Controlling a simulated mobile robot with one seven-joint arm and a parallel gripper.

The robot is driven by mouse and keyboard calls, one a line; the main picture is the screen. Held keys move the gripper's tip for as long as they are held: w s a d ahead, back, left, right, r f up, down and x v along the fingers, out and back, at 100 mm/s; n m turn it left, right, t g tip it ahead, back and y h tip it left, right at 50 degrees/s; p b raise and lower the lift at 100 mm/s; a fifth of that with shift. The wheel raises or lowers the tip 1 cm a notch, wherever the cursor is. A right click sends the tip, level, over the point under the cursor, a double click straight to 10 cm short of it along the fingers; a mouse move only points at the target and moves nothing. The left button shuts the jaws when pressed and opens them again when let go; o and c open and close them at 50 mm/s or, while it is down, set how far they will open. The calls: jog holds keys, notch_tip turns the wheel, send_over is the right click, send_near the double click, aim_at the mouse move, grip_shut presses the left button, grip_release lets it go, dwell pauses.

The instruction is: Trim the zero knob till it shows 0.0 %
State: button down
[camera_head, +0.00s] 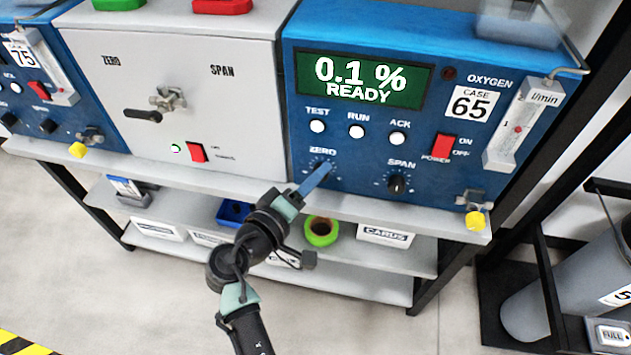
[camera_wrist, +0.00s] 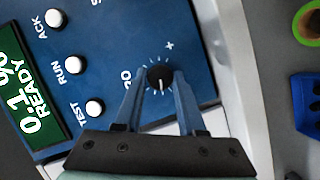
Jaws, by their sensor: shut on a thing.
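The blue oxygen analyser (camera_head: 375,228) stands on the top shelf, and its green display (camera_head: 362,80) reads 0.1 % READY. My gripper (camera_head: 318,176) reaches up to the panel at the ZERO label and covers the zero knob in the head view. In the wrist view the black zero knob (camera_wrist: 160,77) sits between the two blue fingertips of my gripper (camera_wrist: 159,80), which is shut on it. The knob's white pointer line and the dial ticks around it show. The black span knob (camera_head: 397,184) is to the right, clear of the gripper.
White TEST, RUN and ACK buttons (camera_head: 357,132) are above the knobs. A red power switch (camera_head: 443,148) and a flow meter (camera_head: 515,125) are at the right. A grey valve box (camera_head: 215,110) stands close on the left. The shelf edge (camera_head: 350,208) runs just below the gripper.

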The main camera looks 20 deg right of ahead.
jog(key=shift+f+n+h+b, duration=0.15)
jog(key=shift+n+h+b, duration=0.4)
jog(key=shift+n, duration=0.75)
jog(key=shift+t, duration=0.3)
jog(key=c, duration=0.5)
grip_release()
jog(key=v, duration=1.3)
jog(key=shift+w, duration=0.1)
